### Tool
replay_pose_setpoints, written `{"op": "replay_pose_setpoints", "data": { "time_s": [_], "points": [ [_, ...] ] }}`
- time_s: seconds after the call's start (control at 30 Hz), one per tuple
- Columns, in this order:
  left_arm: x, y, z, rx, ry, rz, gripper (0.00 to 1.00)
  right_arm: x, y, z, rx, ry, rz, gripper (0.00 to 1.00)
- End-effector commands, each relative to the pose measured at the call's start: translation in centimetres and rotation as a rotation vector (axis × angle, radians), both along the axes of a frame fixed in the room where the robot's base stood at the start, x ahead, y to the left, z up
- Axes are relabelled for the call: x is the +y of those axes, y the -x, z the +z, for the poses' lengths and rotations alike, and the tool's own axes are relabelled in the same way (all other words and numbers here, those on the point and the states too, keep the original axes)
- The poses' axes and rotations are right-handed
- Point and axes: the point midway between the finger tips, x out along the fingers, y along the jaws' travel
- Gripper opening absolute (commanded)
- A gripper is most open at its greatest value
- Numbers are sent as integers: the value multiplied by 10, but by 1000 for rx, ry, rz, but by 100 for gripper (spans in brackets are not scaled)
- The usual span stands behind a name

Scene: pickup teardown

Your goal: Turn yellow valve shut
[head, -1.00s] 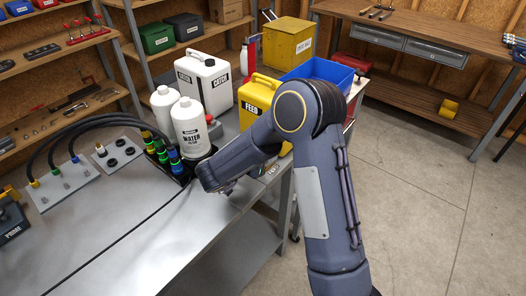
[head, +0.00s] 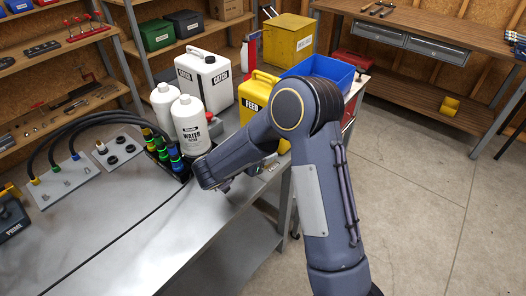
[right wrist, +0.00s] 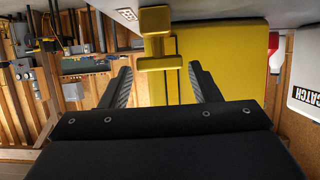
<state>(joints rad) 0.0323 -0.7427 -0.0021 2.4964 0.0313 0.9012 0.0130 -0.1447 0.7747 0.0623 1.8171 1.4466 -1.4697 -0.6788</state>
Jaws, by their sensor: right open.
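A yellow T-shaped piece (right wrist: 157,46) shows in the right wrist view, just beyond the fingertips and in line with the gap between them. It looks like a valve handle; I cannot tell whether it is turned. Behind it is a larger yellow surface, probably the yellow FEED jug (head: 254,92) on the bench. My right gripper (right wrist: 159,72) is open, with nothing between its fingers. In the head view, my right arm reaches over the bench's right edge in front of the jug and hides the handle area. My left gripper is not in view.
A white CATCH jug (head: 203,80) and a white WATER bottle (head: 190,128) stand left of my right arm. A block with hoses (head: 165,155) sits beside the bottle. A blue bin (head: 325,72) is behind the arm. The bench front (head: 125,235) is clear.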

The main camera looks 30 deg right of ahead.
Motion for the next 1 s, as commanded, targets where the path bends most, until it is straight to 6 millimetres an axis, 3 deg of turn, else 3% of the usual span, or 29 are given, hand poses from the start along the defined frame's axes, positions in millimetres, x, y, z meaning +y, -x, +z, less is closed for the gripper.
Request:
{"op": "replay_pose_setpoints", "data": {
  "time_s": [0.2,0.4,1.0],
  "points": [
    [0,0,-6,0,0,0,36,34,12,13,-2,-1,3,56],
    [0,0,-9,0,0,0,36,54,22,24,0,1,0,56],
    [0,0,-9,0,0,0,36,58,22,28,-9,-8,5,56]
  ]
}}
